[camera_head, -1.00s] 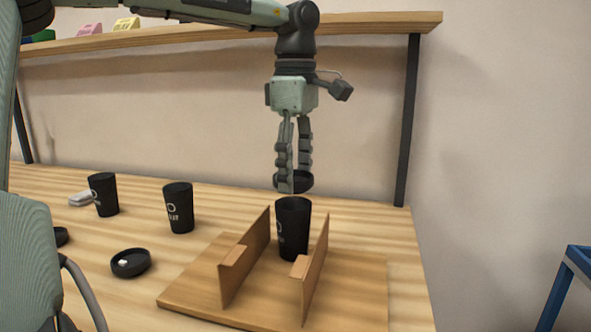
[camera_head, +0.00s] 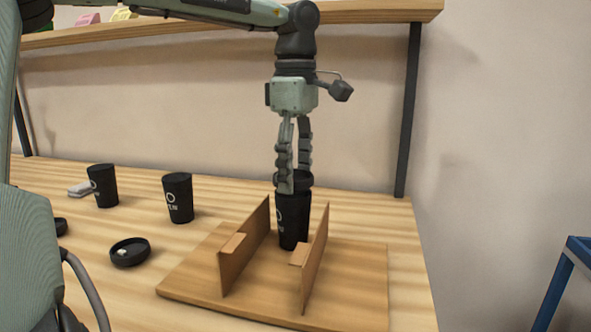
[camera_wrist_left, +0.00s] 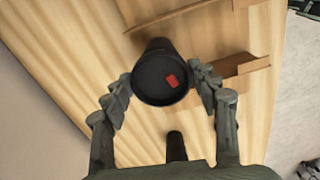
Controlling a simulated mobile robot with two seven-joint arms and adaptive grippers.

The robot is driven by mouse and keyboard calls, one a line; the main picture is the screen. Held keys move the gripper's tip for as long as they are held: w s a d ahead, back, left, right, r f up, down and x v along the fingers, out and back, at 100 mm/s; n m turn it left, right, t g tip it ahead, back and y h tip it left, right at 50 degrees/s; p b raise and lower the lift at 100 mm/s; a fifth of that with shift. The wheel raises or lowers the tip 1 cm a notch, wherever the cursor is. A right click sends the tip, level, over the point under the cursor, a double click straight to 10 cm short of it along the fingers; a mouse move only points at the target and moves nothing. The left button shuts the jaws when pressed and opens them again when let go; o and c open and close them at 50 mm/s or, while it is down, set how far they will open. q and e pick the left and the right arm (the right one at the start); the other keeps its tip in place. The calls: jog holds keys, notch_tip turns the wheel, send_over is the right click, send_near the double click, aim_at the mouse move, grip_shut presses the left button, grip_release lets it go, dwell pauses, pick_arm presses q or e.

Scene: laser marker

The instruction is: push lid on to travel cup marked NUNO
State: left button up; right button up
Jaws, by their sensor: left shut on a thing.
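A black travel cup (camera_head: 293,222) stands upright between the two thin walls of a wooden fixture (camera_head: 350,280). Part of its pale lettering shows, ending in what looks like a U; the full name is not readable. My left gripper (camera_head: 294,183) points straight down over the cup and is shut on a black round lid (camera_head: 301,181). The lid is at the cup's rim, seemingly touching it; whether it is seated I cannot tell. In the left wrist view the lid (camera_wrist_left: 155,85) sits between the fingers, with a red patch on it. My right gripper is not in view.
Two more black cups, one at far left (camera_head: 103,187) and one nearer (camera_head: 178,199), stand on the wooden table. Another black lid (camera_head: 130,252) lies in front of them. A shelf (camera_head: 370,24) runs behind my arm. A blue frame (camera_head: 565,285) stands at right.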

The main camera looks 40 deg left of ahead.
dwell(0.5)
pick_arm(q)
jog(key=shift+f+p, duration=0.15)
jog(key=shift+p, duration=0.5)
dwell(0.9)
dwell(0.4)
jog(key=o, duration=1)
jog(key=shift+o, duration=0.2)
jog(key=o, duration=0.4)
